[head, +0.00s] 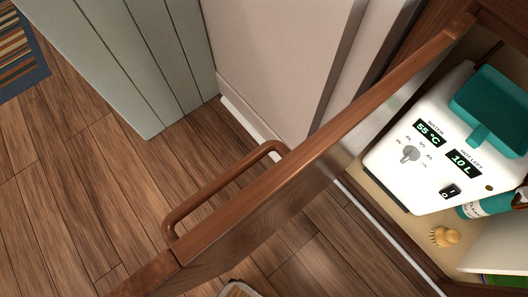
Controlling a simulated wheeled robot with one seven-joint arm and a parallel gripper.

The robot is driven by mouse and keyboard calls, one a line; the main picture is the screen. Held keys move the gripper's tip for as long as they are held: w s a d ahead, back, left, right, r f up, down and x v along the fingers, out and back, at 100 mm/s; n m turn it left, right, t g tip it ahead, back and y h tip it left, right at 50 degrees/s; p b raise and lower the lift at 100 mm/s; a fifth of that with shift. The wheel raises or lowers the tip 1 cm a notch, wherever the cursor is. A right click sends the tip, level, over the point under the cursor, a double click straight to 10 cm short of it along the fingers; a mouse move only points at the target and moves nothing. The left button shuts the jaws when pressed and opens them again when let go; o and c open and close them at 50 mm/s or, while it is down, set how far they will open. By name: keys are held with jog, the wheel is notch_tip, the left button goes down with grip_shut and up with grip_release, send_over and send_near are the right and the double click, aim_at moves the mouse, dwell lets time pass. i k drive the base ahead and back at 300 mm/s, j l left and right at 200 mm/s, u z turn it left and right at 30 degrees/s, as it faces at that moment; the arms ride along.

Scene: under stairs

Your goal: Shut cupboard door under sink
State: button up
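The wooden cupboard door (320,152) stands wide open in the head view. I look down on its top edge, which runs from the lower left to the upper right. Its bar handle (222,190) sticks out from the door's outer face, on the left side. The open cupboard (385,212) is at the right, with its pale floor and lower edge showing. My gripper does not show in this view. No sink can be seen.
Inside the cupboard are a white water heater box (420,150) with displays, a teal container (492,105), a bottle (482,207) and a small yellowish brush (444,237). A pale green panel (130,60) and a wall (275,65) stand at the left and back. Wooden floor (60,190) is clear at left; a striped rug (18,50) lies beyond.

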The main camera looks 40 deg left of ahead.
aim_at(218, 243)
jog(key=j+u, duration=0.5)
jog(key=k+j+u, duration=0.15)
jog(key=j, duration=0.15)
jog(key=k+j+u, duration=0.15)
jog(key=j, duration=0.2)
jog(key=j+u, duration=0.15)
jog(key=j, duration=0.15)
jog(key=i+j+u, duration=0.2)
jog(key=k+j, duration=0.1)
